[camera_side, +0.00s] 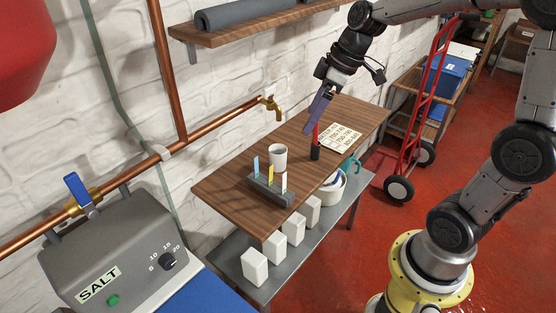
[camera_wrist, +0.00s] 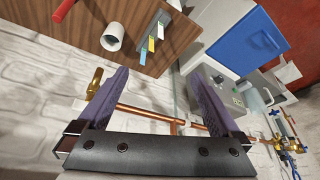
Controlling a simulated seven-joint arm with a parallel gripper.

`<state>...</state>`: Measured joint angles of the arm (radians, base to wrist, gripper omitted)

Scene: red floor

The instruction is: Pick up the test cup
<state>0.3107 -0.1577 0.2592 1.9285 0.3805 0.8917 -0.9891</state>
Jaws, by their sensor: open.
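The white test cup (camera_side: 278,155) stands upright on the brown wooden table (camera_side: 225,190), behind a grey rack with coloured strips. It also shows in the wrist view (camera_wrist: 112,36), left of centre near the top, with its dark opening visible. My gripper (camera_side: 307,132) is above the table, to the right of the cup and higher in the side picture, with its purple fingers pointing down. In the wrist view my gripper (camera_wrist: 163,71) has its fingers wide apart with nothing between them. The cup is apart from the fingers.
The grey rack (camera_side: 267,189) stands close in front of the cup. A black holder with a red stick (camera_side: 315,152) stands right of it, near a printed card (camera_side: 342,137). A brass tap (camera_side: 269,104) juts from the wall behind. The table's left end is clear.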

